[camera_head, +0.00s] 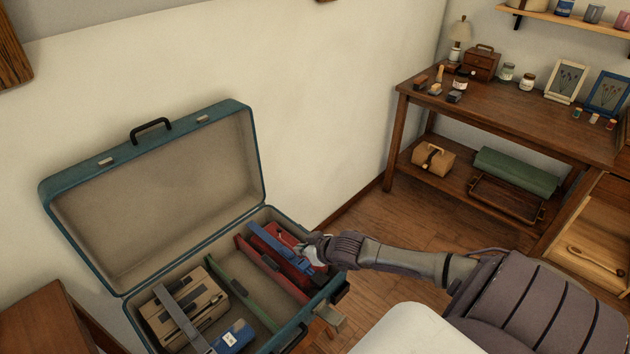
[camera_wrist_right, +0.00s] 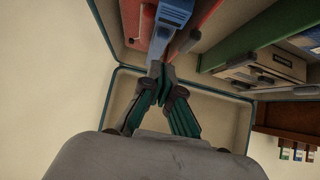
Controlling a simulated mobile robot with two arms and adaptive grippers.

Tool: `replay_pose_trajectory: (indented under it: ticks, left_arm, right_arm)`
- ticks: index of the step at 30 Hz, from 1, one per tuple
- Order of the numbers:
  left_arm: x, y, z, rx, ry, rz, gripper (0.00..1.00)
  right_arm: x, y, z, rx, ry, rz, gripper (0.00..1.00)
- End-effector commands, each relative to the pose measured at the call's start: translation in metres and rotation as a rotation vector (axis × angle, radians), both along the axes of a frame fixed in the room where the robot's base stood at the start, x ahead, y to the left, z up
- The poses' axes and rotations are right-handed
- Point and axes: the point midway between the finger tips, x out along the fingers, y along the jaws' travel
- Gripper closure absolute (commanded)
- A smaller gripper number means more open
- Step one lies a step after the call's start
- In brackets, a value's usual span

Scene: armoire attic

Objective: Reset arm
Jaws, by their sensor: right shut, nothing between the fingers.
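My right gripper (camera_head: 312,248) reaches in from the right over the right end of an open teal suitcase (camera_head: 62,183). In the right wrist view its fingers (camera_wrist_right: 163,88) are shut with nothing between them. A blue strap-like item (camera_head: 279,250) lies on a red box (camera_head: 298,271) just beside the fingertips; the blue item also shows past the fingertips in the right wrist view (camera_wrist_right: 172,16). Whether the fingers touch it I cannot tell. My left gripper is not in view.
The suitcase also holds a green divider (camera_head: 241,291), a red divider (camera_head: 268,268), a tan box (camera_head: 196,302) and a blue rolled item (camera_head: 233,338). A wooden table (camera_head: 510,112) with small objects stands at the back right. Floor between is clear.

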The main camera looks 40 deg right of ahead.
Motion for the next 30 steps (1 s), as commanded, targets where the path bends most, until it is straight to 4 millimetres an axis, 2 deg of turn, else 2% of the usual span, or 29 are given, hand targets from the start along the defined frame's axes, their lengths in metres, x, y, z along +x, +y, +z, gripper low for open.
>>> replay_pose_trajectory:
  ticks: [1, 3, 9, 20, 23, 26, 27, 30]
  left_arm:
    - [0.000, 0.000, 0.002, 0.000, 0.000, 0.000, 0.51]
    - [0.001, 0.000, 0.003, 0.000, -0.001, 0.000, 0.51]
    - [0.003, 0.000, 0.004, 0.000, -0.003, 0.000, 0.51]
    - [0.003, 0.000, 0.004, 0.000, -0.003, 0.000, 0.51]
    - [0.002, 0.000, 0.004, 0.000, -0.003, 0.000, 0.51]
    - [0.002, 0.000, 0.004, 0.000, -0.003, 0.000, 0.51]
    - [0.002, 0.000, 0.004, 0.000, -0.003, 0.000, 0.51]
    - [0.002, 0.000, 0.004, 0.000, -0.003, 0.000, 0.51]
  right_arm:
    - [-0.012, -0.001, 0.002, 0.000, 0.004, 0.001, 1.00]
    - [-0.023, -0.002, 0.005, -0.001, 0.002, 0.001, 1.00]
    - [-0.043, -0.004, 0.012, -0.001, -0.002, 0.001, 1.00]
    - [-0.050, -0.001, 0.013, 0.000, -0.001, 0.003, 1.00]
    - [-0.061, 0.022, 0.007, 0.000, 0.029, 0.016, 1.00]
    - [-0.087, 0.067, 0.002, -0.010, 0.097, 0.042, 1.00]
    - [-0.100, 0.086, 0.002, -0.019, 0.128, 0.054, 1.00]
    - [-0.131, 0.124, 0.011, -0.043, 0.207, 0.076, 1.00]
